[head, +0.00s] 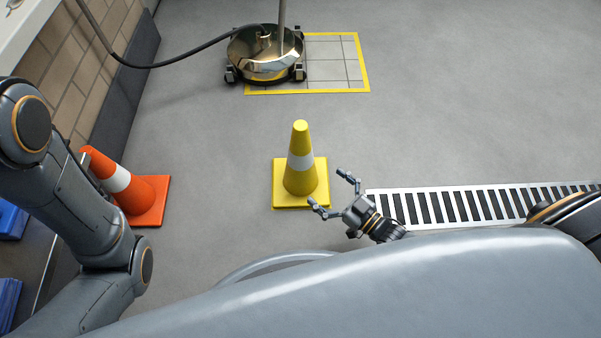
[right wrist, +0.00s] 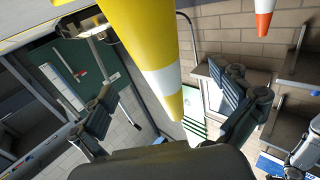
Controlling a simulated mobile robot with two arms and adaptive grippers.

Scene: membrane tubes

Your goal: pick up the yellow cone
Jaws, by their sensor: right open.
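The yellow cone (head: 300,176) with a white band stands upright on its square yellow base on the grey floor, in the middle of the head view. My right gripper (head: 330,188) is open and empty, just to the right of the cone's lower body. In the right wrist view the cone (right wrist: 146,40) runs slantwise across the upper middle, and the open fingers of the gripper (right wrist: 165,85) show on either side of it. I see no contact between fingers and cone. My left arm shows at the left of the head view, but its gripper is out of view.
An orange cone (head: 144,192) with a white band stands at the left, near my left arm. A metal floor grate (head: 480,205) lies to the right.

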